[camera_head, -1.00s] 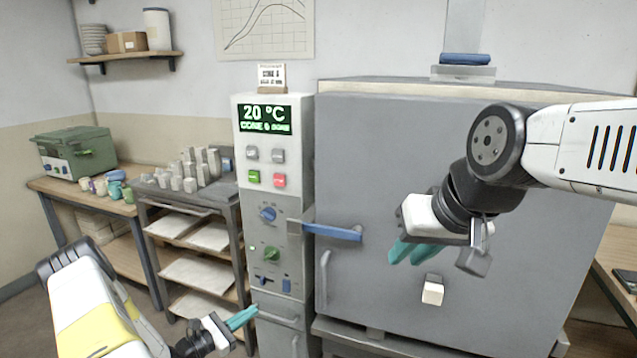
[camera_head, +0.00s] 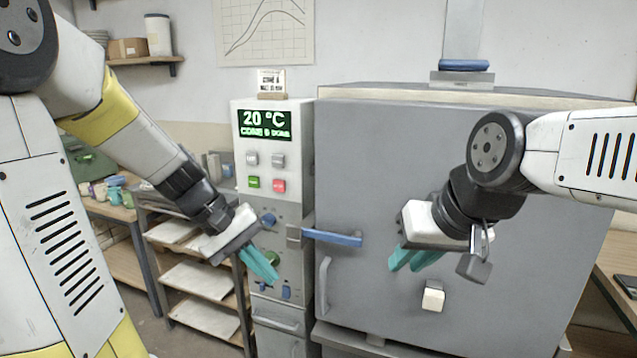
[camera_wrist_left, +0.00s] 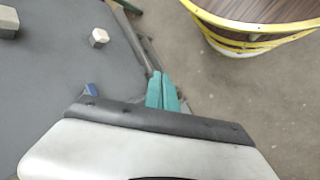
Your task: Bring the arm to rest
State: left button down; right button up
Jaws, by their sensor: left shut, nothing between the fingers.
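My left gripper (camera_head: 262,263) has teal fingers and hangs pointing down and right in front of the control panel in the head view. Its fingers are together and empty, as the left wrist view also shows (camera_wrist_left: 162,92). My right gripper (camera_head: 414,260) has teal fingers too and hangs in front of the grey kiln door (camera_head: 385,160).
The control panel (camera_head: 263,200) with a green display stands left of the kiln. A blue door handle (camera_head: 335,237) juts out between my grippers. A shelf rack (camera_head: 200,280) stands behind my left arm. A light block-like knob (camera_head: 433,298) sits low on the kiln front.

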pick_arm(q)
jog(key=s+a+r+m+t+y, duration=0.4)
jog(key=s+r+t, duration=0.1)
jog(key=s+r, duration=0.3)
jog(key=shift+s+r+m+t, duration=0.2)
jog(key=shift+m+t, duration=0.1)
dwell(0.5)
